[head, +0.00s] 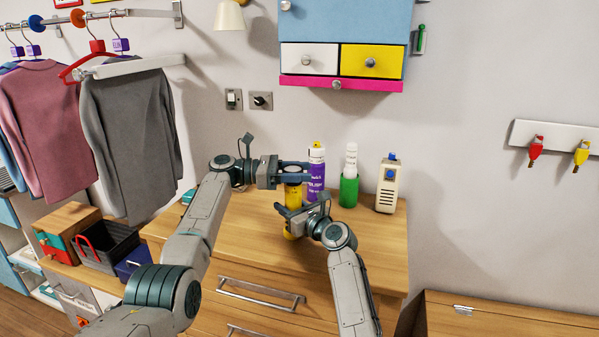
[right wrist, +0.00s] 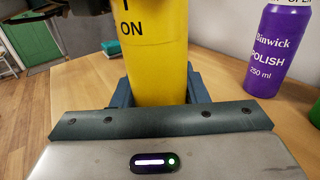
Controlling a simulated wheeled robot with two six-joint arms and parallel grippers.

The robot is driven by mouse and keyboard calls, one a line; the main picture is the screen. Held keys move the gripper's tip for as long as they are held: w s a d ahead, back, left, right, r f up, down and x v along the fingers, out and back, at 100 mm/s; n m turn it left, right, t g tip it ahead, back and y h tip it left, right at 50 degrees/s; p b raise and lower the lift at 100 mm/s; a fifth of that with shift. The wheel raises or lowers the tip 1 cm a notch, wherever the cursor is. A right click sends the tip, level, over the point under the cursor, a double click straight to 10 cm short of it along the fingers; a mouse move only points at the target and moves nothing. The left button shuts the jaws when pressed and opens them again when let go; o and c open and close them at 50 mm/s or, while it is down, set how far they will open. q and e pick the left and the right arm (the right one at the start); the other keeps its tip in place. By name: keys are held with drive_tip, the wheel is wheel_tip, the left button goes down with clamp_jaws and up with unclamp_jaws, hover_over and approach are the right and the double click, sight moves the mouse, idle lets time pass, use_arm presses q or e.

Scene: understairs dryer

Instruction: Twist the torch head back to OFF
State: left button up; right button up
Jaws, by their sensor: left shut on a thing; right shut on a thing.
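The yellow torch (head: 292,191) stands upright on the wooden dresser top, with its lower end showing below my right gripper. My left gripper (head: 293,170) is shut on the torch head at the top and hides most of it. My right gripper (head: 293,212) is shut on the torch body lower down. In the right wrist view, the yellow body (right wrist: 157,60) sits between the right jaws, with the word ON and a dark mark above it facing the camera. The top of the torch is cut off there, so the head's setting cannot be read.
A purple polish bottle (head: 316,176) stands close behind and right of the torch. A green bottle with a white top (head: 349,182) and a cream box-shaped device (head: 388,188) stand farther right. The blue cabinet (head: 345,22) hangs above. The dresser top's right front (head: 375,245) is clear.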

use_arm(q)
drive_tip(key=shift+f, duration=0.15)
drive_tip(key=o, duration=1)
drive_tip(key=a, duration=1.2)
drive_tip(key=shift+w, duration=0.15)
use_arm(e)
drive_tip(key=o, duration=1.2)
